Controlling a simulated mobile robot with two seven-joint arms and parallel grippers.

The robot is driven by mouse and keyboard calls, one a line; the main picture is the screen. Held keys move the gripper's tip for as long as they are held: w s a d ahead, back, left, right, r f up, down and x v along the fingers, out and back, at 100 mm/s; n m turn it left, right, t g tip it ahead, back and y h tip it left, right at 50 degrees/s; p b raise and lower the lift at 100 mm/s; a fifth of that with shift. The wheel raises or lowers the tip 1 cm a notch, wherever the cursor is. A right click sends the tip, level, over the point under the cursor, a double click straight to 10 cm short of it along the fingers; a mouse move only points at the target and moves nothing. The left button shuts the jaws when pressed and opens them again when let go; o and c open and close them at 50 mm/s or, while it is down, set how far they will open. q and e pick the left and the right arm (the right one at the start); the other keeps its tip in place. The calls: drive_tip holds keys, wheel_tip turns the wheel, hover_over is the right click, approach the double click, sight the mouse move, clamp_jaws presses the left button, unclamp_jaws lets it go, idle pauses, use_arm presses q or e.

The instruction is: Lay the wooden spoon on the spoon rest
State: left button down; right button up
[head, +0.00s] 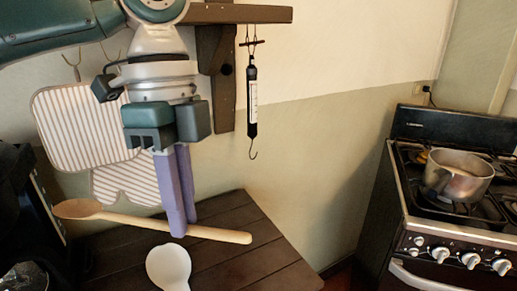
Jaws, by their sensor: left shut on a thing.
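My left gripper (180,229) comes down from the top left in the head view, with its purple fingers shut on the handle of the wooden spoon (217,234). The spoon is held crosswise, its bowl to the left and its handle end to the right. It is over the dark slatted wooden table; its exact height is hard to tell. The white spoon rest (168,266) lies on the table just nearer the camera than the spoon and slightly left of the fingertips. It looks empty. My right gripper is out of view.
The dark table (262,270) is bare right of the spoon rest. A hanging scale (252,100) hangs from the wall shelf (240,14) at the right of my arm. Striped cloths (75,130) hang behind. A stove (440,235) with a pot (458,178) stands right.

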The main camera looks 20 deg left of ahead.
use_arm(q)
drive_tip(key=shift+s+a+f+m+g+y+b, duration=0.1)
drive_tip(key=shift+s+a+f+m+y+b, duration=0.15)
drive_tip(key=shift+f+m+b, duration=2.45)
drive_tip(key=shift+s+a+f+m+g+y+b, duration=0.2)
drive_tip(key=shift+f+b, duration=1.25)
drive_tip(key=shift+f, duration=3)
drive_tip(key=shift+s+a+f+m+y+b, duration=0.15)
drive_tip(key=shift+s+a+f+m+b, duration=0.2)
drive_tip(key=shift+f+m+b, duration=2.4)
use_arm(e)
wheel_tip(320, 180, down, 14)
drive_tip(key=p, duration=0.1)
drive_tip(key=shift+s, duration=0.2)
use_arm(q)
drive_tip(key=shift+w+f+n, duration=0.1)
drive_tip(key=shift+f+n, duration=0.95)
drive_tip(key=shift+f, duration=0.65)
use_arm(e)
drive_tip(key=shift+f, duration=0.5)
use_arm(q)
drive_tip(key=c, duration=0.8)
unclamp_jaws()
drive_tip(key=shift+c, duration=0.2)
drive_tip(key=shift+r, duration=0.1)
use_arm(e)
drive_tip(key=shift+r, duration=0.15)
